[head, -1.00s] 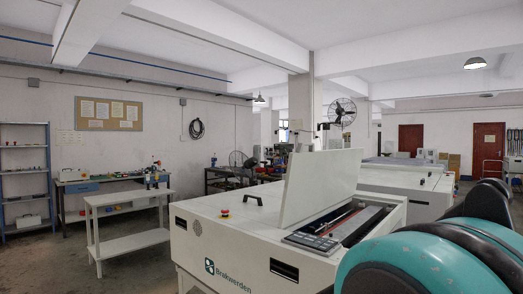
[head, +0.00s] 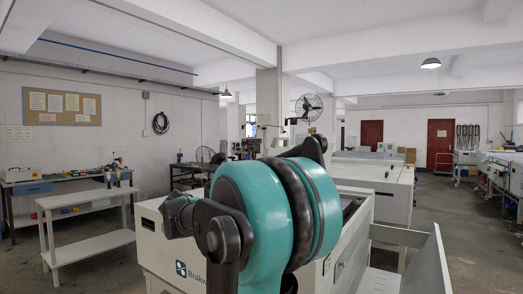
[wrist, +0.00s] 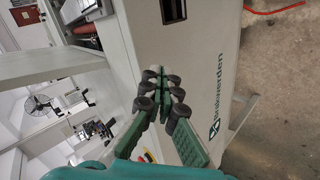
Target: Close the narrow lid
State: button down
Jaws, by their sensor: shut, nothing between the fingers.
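The narrow lid (wrist: 45,66) is a flat white panel standing open beside the slot of the white machine in the wrist view. In the head view my teal arm hides nearly all of it. The machine's open slot (wrist: 85,38) shows dark and red parts beyond the lid. My gripper (wrist: 160,82) has dark green fingers with black pads, shut and empty. In the wrist picture it appears in front of the machine's logo face (wrist: 205,70), to the right of the lid. I cannot tell its exact distance from either. The gripper is hidden in the head view.
The white machine (head: 160,250) fills the middle front. A white panel (head: 432,262) stands up at the lower right. A white side table (head: 85,200) is at left, a workbench (head: 65,185) behind it. A second white machine (head: 390,185) stands behind. A red cable (wrist: 275,11) lies on the floor.

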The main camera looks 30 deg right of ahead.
jog(key=w+d+r+h, duration=0.3)
jog(key=r, duration=0.8)
jog(key=w+d+r+h, duration=0.2)
jog(key=w+d+r, duration=0.1)
jog(key=r, duration=0.8)
jog(key=w+d+r+h, duration=0.3)
jog(key=d+r, duration=0.1)
jog(key=r, duration=0.8)
jog(key=s+d+f, duration=0.1)
jog(key=s+d, duration=0.1)
jog(key=d, duration=0.9)
jog(key=shift+f+g, duration=0.2)
jog(key=shift+g, duration=0.1)
jog(key=shift+s, duration=0.1)
